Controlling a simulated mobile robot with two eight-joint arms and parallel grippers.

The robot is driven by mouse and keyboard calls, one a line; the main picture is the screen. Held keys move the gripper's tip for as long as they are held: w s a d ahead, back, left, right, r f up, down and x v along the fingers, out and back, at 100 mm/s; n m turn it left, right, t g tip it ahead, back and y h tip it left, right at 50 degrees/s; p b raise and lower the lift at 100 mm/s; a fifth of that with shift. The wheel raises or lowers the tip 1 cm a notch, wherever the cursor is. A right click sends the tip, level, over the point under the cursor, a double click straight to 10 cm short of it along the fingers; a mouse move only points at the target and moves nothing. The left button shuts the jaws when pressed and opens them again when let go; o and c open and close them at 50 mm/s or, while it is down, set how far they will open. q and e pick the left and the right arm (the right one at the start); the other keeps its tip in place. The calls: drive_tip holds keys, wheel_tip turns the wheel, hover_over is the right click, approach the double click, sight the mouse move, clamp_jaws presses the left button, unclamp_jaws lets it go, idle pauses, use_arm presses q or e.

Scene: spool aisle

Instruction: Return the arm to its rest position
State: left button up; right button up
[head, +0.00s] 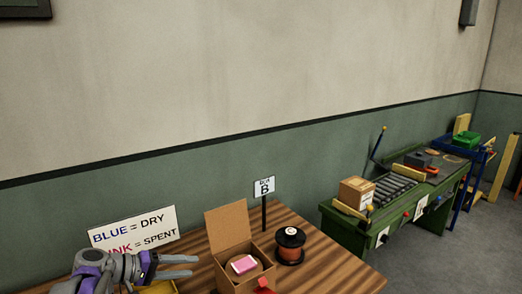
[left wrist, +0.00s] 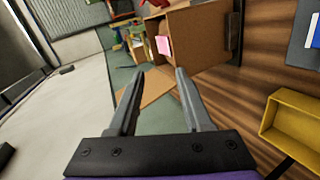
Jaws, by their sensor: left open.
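My left gripper (head: 193,266) comes in at the lower left of the head view, pointing right with its two grey fingers apart and nothing between them. It is left of the open cardboard box (head: 231,222), which stands on the wooden table (head: 335,262). The left wrist view shows the same open gripper (left wrist: 159,75), with the cardboard box (left wrist: 200,36) beyond its fingertips. A pink block (head: 243,264) lies in the box and also shows in the wrist view (left wrist: 163,45). My right gripper is not in view.
A spool (head: 290,246) stands right of the box, near a "B" sign (head: 264,187). A blue/pink legend sign (head: 133,229) stands behind my left arm. A yellow tray (left wrist: 297,122) is on the table. A green workbench (head: 400,205) stands farther right.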

use_arm(q)
drive_tip(key=s+d+f+m+g+y, duration=0.1)
drive_tip(key=s+d+f+y, duration=0.25)
drive_tip(key=s, duration=0.45)
drive_tip(key=s+d+f+m+g+y, duration=0.15)
drive_tip(key=s+f, duration=0.25)
drive_tip(key=s, duration=0.4)
drive_tip(key=s+a+f+m+y, duration=0.1)
drive_tip(key=s+f+y, duration=0.2)
drive_tip(key=s, duration=0.3)
drive_tip(key=s+a+f+m+t+y, duration=0.1)
drive_tip(key=s+a+f+y, duration=0.1)
drive_tip(key=s, duration=0.5)
wheel_tip(320, 180, down, 2)
drive_tip(key=shift+f+y, duration=0.15)
drive_tip(key=shift+y, duration=0.35)
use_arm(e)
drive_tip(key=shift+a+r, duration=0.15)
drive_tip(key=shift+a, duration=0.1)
